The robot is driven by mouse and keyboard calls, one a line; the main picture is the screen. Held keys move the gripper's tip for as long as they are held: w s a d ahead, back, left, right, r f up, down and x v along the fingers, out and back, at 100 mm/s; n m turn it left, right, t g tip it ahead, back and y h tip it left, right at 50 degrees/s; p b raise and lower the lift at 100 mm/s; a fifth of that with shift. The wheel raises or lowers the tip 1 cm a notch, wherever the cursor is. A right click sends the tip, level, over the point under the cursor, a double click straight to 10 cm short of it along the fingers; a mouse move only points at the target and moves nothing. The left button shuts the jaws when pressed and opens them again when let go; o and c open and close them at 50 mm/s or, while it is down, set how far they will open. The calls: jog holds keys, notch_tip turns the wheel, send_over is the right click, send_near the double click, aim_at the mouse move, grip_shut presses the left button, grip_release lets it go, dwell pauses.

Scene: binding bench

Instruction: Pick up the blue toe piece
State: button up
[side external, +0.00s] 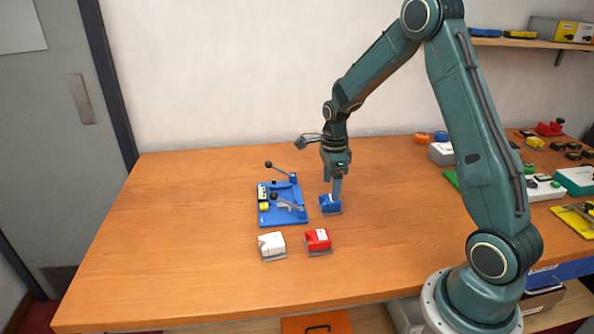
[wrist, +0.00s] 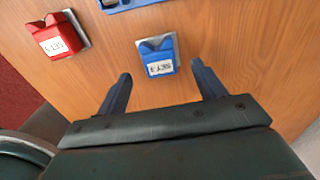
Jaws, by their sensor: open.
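The blue toe piece (side external: 330,204) sits on the wooden bench, right of the blue binding jig (side external: 291,214). In the wrist view the blue toe piece (wrist: 159,60) has a white label and a grey plate behind it. My gripper (side external: 333,192) is right above the piece in the side view, pointing down. In the wrist view my gripper (wrist: 160,75) is open, its two fingers spread wide, with the piece ahead of and between the fingertips. It holds nothing.
A red toe piece (side external: 318,240) and a white one (side external: 271,245) stand in front of the jig. The red piece (wrist: 56,37) also shows in the wrist view. The jig's lever sticks up at its back. The left of the bench (side external: 180,220) is clear.

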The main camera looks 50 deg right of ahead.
aim_at(330, 203)
jog(key=shift+f, duration=0.2)
jog(key=shift+s+f, duration=0.1)
jog(key=shift+f, duration=2.45)
jog(key=c, duration=0.9)
